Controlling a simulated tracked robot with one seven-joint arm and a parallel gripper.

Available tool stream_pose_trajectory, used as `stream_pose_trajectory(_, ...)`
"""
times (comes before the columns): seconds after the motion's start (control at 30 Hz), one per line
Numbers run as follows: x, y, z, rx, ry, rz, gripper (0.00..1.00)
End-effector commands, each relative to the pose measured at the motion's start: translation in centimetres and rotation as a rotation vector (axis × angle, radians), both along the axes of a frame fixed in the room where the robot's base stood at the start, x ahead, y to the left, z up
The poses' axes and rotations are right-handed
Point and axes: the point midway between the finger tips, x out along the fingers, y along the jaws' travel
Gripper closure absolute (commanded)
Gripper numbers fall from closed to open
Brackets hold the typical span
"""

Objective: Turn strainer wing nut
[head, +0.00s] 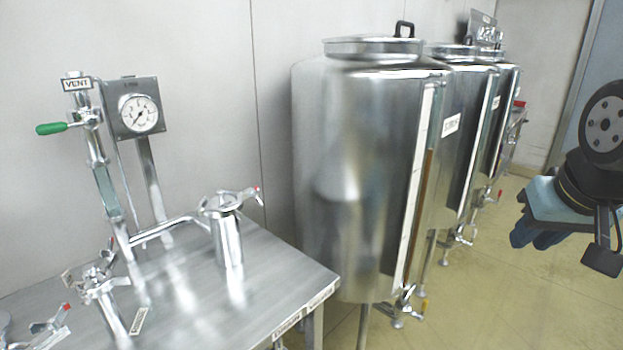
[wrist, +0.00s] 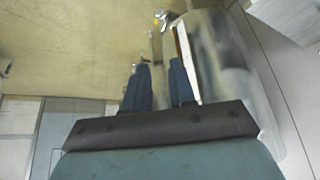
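The strainer (head: 228,240) appears to be the upright steel canister on the steel table in the head view. The strainer is not recognizable in the wrist view.
The steel table (head: 275,275) also carries a pressure gauge (head: 138,114), a green-handled vent valve (head: 55,128) and pipe fittings (head: 103,285). A large steel tank (head: 350,180) stands right of the table, with more tanks behind. Yellow floor (head: 480,300) is open at the right.

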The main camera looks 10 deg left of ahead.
Motion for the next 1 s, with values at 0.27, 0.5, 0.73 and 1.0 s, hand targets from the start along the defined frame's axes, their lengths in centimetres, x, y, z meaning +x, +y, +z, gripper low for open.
stream_pose_trajectory(0.27, 7.6, 1.7, -0.9, -0.046, -0.139, 0.111, 0.67)
stream_pose_trajectory(0.5, 15.2, 6.3, -2.2, -0.069, -0.316, 0.260, 0.67)
stream_pose_trajectory(0.73, 20.5, 12.4, -3.9, -0.052, -0.484, 0.419, 0.67)
stream_pose_trajectory(1.0, 23.8, 21.2, -6.5, 0.028, -0.675, 0.615, 0.67)
